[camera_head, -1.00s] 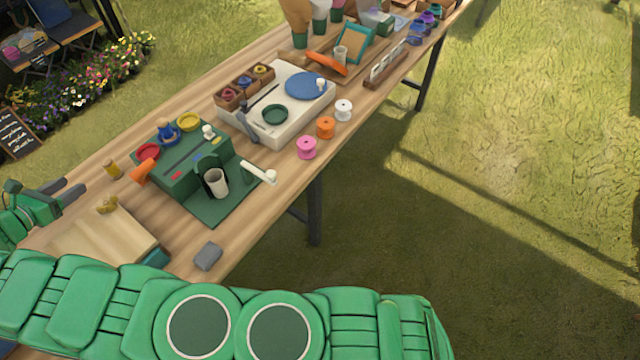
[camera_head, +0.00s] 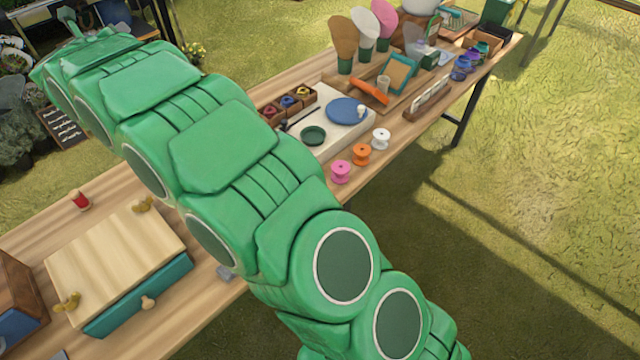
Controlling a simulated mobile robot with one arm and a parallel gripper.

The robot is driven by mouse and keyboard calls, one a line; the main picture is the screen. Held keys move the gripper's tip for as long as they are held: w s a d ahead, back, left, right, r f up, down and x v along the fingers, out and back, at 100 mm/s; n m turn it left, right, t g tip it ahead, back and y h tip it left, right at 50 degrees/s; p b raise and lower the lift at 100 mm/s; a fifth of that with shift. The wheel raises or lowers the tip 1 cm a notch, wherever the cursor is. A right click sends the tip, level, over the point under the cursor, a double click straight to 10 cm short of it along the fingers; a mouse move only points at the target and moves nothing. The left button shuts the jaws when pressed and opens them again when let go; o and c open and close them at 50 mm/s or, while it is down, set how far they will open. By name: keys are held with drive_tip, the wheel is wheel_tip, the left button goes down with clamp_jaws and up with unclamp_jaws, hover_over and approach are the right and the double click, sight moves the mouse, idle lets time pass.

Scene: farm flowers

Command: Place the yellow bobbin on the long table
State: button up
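The long table (camera_head: 35,238) runs from lower left to upper right, its middle hidden by my green arm. I see no yellow bobbin. Pink (camera_head: 341,172), orange (camera_head: 361,154) and white (camera_head: 381,139) bobbins stand in a row near the table's right edge. The far end of my arm, with small green prongs of my gripper (camera_head: 72,22), is at the upper left, beyond the table's far edge in the picture. Its fingertips cannot be made out, nor whether anything is held.
A wooden-topped box with a teal drawer (camera_head: 140,293) stands at lower left, a small red item (camera_head: 80,201) behind it. A white board with a blue disc (camera_head: 347,111) and paddles in green pots (camera_head: 345,62) fill the right part.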

drive_tip(key=d+r+n+g+y, duration=0.2)
drive_tip(key=d+r+n+y, duration=0.2)
drive_tip(key=d+r+n, duration=0.5)
drive_tip(key=s+d+f+n+g+y, duration=0.1)
drive_tip(key=s+d+n+g, duration=0.15)
drive_tip(key=d, duration=0.35)
drive_tip(key=s+d+f+n+g, duration=0.1)
drive_tip(key=s+d+n, duration=0.2)
drive_tip(key=d+n, duration=0.15)
drive_tip(key=s+d+f+n+g+h, duration=0.2)
drive_tip(key=s+d+f+n+g, duration=0.2)
drive_tip(key=s+d, duration=1)
drive_tip(key=s+d+f+n+g+h, duration=0.3)
drive_tip(key=s+d+f, duration=0.3)
drive_tip(key=s+d, duration=0.9)
drive_tip(key=s+d+f+n+g+h, duration=0.3)
drive_tip(key=s+d+f+n+g, duration=0.2)
drive_tip(key=s+d, duration=0.9)
drive_tip(key=s, duration=0.3)
drive_tip(key=shift+d+f, duration=0.2)
drive_tip(key=shift+d, duration=0.1)
